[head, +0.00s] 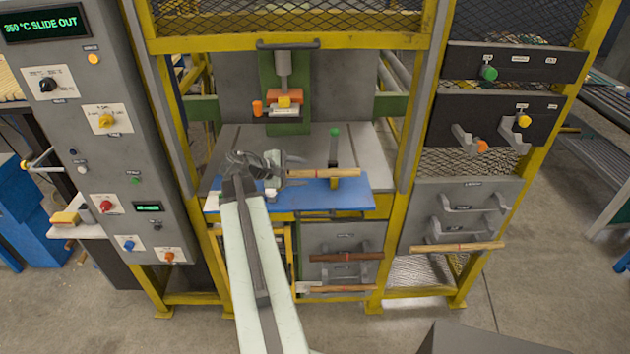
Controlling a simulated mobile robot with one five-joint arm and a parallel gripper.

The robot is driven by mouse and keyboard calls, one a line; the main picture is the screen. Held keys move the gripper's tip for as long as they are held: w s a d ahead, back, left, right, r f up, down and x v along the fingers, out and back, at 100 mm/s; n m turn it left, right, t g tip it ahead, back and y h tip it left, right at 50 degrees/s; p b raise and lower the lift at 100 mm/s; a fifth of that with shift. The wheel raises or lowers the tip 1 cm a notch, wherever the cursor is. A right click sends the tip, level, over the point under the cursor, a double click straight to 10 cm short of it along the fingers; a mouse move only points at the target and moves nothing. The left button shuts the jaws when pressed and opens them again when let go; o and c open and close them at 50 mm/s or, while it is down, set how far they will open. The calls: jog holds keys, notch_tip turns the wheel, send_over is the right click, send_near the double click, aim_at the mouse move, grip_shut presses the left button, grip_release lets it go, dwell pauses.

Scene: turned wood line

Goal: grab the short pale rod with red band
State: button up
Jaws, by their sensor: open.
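A short pale rod (325,173) lies level above the blue board (300,197) on the press table, its right part near a yellow upright support. A red band on it is too small to make out for sure. My gripper (282,170) is open at the rod's left end, with its dark fingers pointing right. The rod's left tip is close to or between the fingers; I cannot tell whether they touch it. The gripper partly hides the left of the board.
A longer pale rod (457,247) rests on the lower right hooks. A dark brown rod (345,257) and another rod (345,289) hang below the table. A press head (284,98) stands behind. Yellow frame posts flank the table; a control cabinet (110,150) is left.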

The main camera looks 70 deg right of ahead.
aim_at(317, 174)
jog(key=shift+b+x, duration=0.7)
jog(key=shift+x, duration=0.45)
jog(key=b+x, duration=0.2)
jog(key=x, duration=0.3)
jog(key=shift+d+f+b, duration=0.15)
jog(key=shift+f+b, duration=0.05)
jog(key=shift+b, duration=0.1)
jog(key=shift+r, duration=0.15)
grip_shut()
